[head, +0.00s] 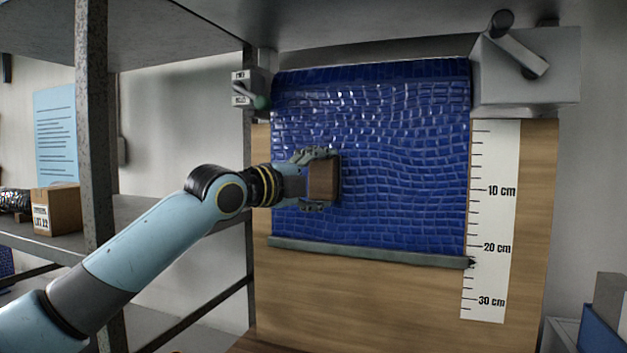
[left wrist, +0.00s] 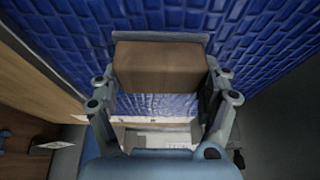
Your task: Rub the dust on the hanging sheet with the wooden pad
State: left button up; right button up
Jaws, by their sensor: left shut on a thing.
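The hanging sheet (head: 400,170) is blue with a tile-like pattern and hangs in front of a wooden board, with a grey bar (head: 370,252) along its bottom edge. My left gripper (head: 322,180) is shut on the brown wooden pad (head: 323,180), at the left-middle part of the sheet. In the left wrist view the pad (left wrist: 160,66) sits between the two fingers, close to the blue sheet (left wrist: 85,35); I cannot tell whether it touches. No dust can be made out on the sheet. My right gripper is not in view.
A white scale (head: 490,220) marked in cm runs down the board (head: 535,220) at right. A grey box with a crank (head: 530,75) is at top right, a switch box (head: 243,88) at top left. A shelf post (head: 95,150) and cardboard box (head: 57,209) stand left.

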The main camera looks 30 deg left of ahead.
pick_arm(q)
jog(key=shift+w+d, duration=0.2)
jog(key=shift+d, duration=0.65)
jog(key=shift+w+d, duration=0.15)
jog(key=shift+d, duration=0.5)
jog(key=shift+w+d, duration=0.15)
jog(key=shift+d, duration=0.5)
jog(key=shift+w+d, duration=0.15)
jog(key=shift+d, duration=0.5)
